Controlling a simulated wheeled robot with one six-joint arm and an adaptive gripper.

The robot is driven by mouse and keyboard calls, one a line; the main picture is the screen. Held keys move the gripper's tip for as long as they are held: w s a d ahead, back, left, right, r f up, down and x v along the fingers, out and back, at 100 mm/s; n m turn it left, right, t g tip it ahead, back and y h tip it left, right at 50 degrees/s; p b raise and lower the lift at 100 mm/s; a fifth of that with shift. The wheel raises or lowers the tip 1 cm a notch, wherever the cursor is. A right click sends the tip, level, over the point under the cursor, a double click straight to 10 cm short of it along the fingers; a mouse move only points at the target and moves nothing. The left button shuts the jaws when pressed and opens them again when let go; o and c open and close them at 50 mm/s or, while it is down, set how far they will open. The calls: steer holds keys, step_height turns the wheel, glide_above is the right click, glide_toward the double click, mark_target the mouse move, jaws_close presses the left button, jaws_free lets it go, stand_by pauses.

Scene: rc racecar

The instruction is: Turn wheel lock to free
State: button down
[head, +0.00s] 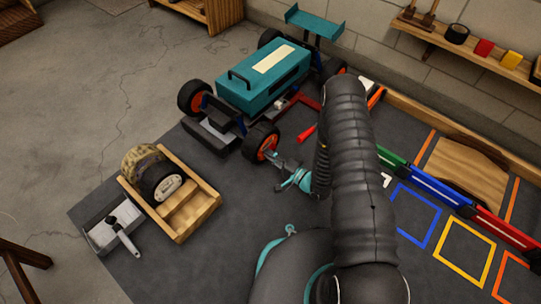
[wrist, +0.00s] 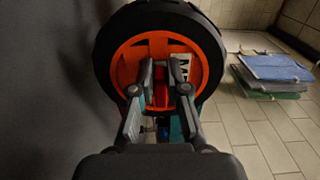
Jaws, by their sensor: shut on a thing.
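The teal racecar (head: 265,75) stands on the dark mat with its wheels on. Its near front wheel (head: 265,145) has a black tyre and an orange rim, and it fills the top of the wrist view (wrist: 118,62). My gripper (wrist: 160,80) is at the centre of this wheel, its two fingers closed around a small red piece at the hub, which looks like the wheel lock (wrist: 160,96). The fingers hide most of the lock, so I cannot tell its turn angle. In the head view my gripper (head: 278,163) points at the wheel from the lower right.
A red-handled tool (head: 306,134) lies near the car. Coloured outlined squares (head: 415,214) mark the right of the mat.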

steer(key=c, duration=1.2)
jaws_free()
steer(key=shift+o, duration=0.2)
steer(key=v, duration=1.2)
